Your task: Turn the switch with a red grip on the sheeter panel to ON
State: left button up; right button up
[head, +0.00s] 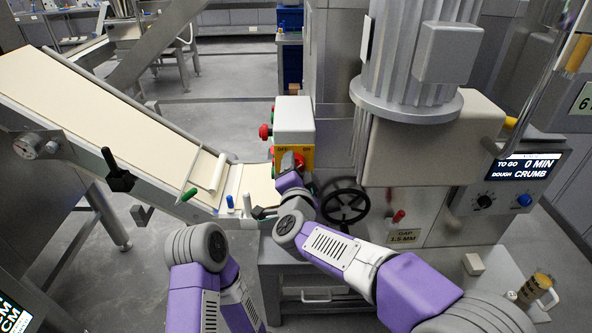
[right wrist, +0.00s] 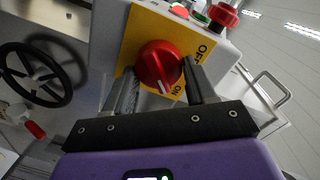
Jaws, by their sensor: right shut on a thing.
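The switch with the red grip (right wrist: 158,62) sits on a yellow plate (right wrist: 138,32) lettered OFF and ON. My right gripper (head: 292,164) is at this plate, and in the right wrist view its two dark fingers stand on either side of the red grip, shut on it. The white mark on the grip points close to the ON lettering. In the head view the yellow plate (head: 308,157) is on the front of a white box (head: 293,115), and my gripper hides most of the switch.
Red and green buttons (right wrist: 224,14) sit on the box near the switch. A black handwheel (head: 345,203) stands just right of my right wrist. The sheeter's sloping belt (head: 90,105) lies left, with a black lever (head: 118,172) on its side. The mixer column (head: 415,150) stands right.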

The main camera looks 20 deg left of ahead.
jog(key=o, duration=1)
jog(key=shift+o, duration=0.2)
jog(key=v, duration=0.7)
jog(key=shift+s+p, duration=0.3)
jog(key=shift+p, duration=0.1)
jog(key=shift+d, duration=0.15)
